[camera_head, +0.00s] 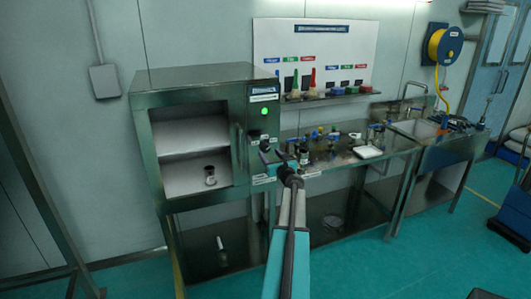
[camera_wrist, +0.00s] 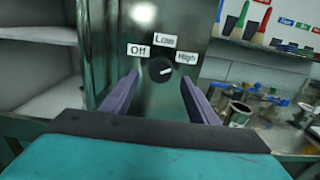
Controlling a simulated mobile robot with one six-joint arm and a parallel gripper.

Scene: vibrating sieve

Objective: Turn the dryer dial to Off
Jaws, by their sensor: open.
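The dryer (camera_head: 195,77) is a steel cabinet with an open-looking front bay and a control panel on its right side. Its dial (camera_wrist: 160,69) is a round black knob in the wrist view. Labels Off (camera_wrist: 138,50), Low (camera_wrist: 165,40) and High (camera_wrist: 187,57) sit around it. A pale mark on the knob shows on its right side, toward High. My gripper (camera_wrist: 159,78) is open, its two purple fingers left and right of the dial; contact cannot be told. In the head view my gripper (camera_head: 270,152) is in front of the panel and hides the dial.
A green light (camera_head: 264,112) is lit on the panel. A steel bench (camera_head: 340,170) with several small items and a white tray (camera_head: 368,152) stands to the right. A shelf with brushes (camera_head: 312,84) hangs above it. A sink (camera_head: 415,128) is farther right.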

